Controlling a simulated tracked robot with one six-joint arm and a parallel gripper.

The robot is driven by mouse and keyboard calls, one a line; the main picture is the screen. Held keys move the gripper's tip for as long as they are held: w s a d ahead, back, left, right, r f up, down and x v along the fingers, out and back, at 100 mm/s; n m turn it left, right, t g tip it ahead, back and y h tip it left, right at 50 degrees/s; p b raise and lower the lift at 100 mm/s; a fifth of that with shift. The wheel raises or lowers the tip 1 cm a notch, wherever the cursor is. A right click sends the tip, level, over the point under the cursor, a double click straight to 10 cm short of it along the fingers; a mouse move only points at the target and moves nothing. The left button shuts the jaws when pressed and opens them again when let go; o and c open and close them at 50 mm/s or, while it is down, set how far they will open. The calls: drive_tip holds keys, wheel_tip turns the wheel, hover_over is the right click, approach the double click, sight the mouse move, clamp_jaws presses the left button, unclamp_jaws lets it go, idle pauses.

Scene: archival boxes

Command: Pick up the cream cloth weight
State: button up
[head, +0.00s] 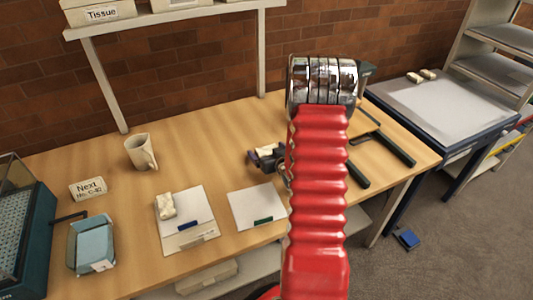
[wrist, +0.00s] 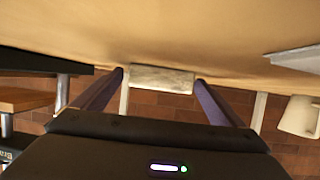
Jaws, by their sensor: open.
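In the wrist view, which shows the table upside down, a pale, mottled cream block (wrist: 160,79) that looks like a cloth weight lies on the table between the fingertips of my gripper (wrist: 159,76). The jaws are open, one finger on each side, and a small gap seems to show at the sides. In the head view my gripper (head: 259,156) is low over the middle of the table, partly hidden by my red arm. A bit of pale surface shows at it. Another cream cloth weight (head: 165,205) lies on a white folder at the left.
A mug (head: 139,151), a "Next" card (head: 88,188), a blue box (head: 92,245) and a second white sheet (head: 256,207) are on the table (head: 200,145). Shelf legs stand behind. Two more cream weights (head: 421,76) are on the side table.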

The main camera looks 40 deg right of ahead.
sight(267, 150)
drive_tip(key=shift+c, duration=0.2)
drive_tip(key=c, duration=1.4)
drive_tip(key=shift+r, duration=0.15)
drive_tip(key=shift+r, duration=4.95)
